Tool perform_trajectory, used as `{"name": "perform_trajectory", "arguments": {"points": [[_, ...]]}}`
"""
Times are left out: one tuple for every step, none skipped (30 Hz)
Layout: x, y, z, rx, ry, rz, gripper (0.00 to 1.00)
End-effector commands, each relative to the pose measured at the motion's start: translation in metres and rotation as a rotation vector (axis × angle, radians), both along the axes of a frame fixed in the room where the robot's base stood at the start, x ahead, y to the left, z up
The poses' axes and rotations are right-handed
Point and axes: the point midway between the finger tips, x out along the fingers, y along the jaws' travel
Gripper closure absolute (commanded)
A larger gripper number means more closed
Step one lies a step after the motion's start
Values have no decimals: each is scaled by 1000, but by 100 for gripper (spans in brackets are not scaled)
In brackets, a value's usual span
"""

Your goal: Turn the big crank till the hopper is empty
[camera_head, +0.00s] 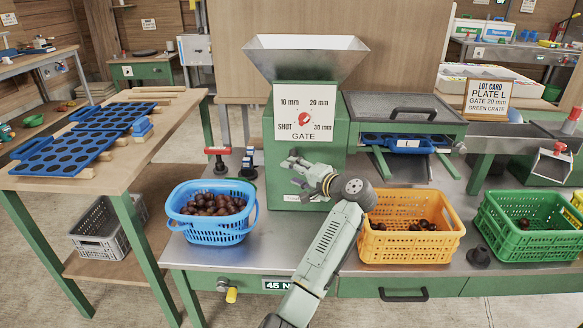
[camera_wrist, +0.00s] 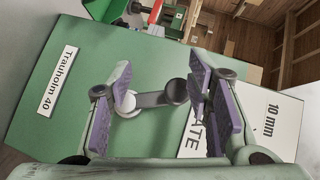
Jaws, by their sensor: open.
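The green machine (camera_head: 335,175) carries a pale metal hopper (camera_head: 306,60), whose bottom I cannot see into. A white gate plate (camera_head: 302,113) with a red dial (camera_head: 313,121) is on its front. My gripper (camera_head: 295,172) is in front of the machine, below the plate, its fingers pointing left. In the wrist view my gripper (camera_wrist: 160,95) is open. A grey crank arm (camera_wrist: 155,99) with a pale knob (camera_wrist: 125,103) shows between the purple-padded fingers, the knob nearer the left finger. I cannot tell whether they touch.
A blue crate (camera_head: 212,235) holds many chestnuts. An orange crate (camera_head: 410,247) and a green crate (camera_head: 530,242) hold fewer. They stand along the bench front. A red-topped clamp (camera_head: 217,153) is left of the machine; a plate drawer (camera_head: 405,143) is right.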

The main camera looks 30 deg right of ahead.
Motion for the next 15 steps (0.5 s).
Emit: {"name": "perform_trajectory", "arguments": {"points": [[-4,-1,-2,0,1,-1,54],[-5,-1,-3,0,1,-1,54],[-8,-1,-5,0,1,-1,54],[-10,-1,-6,0,2,-2,54],[-12,-2,-7,0,2,-2,54],[-14,-2,-9,0,2,-3,54],[-16,-2,-9,0,2,-3,54],[-18,-2,-10,0,1,-2,54],[-20,-2,-12,-1,0,-2,54],[-22,-3,-13,0,1,-2,54],[-24,-3,-14,0,1,-2,54],[-27,-3,-15,0,1,-2,54],[-28,-3,-16,0,2,-3,54],[-30,-3,-18,0,2,-3,54],[-33,-4,-19,0,2,-3,54]]}}
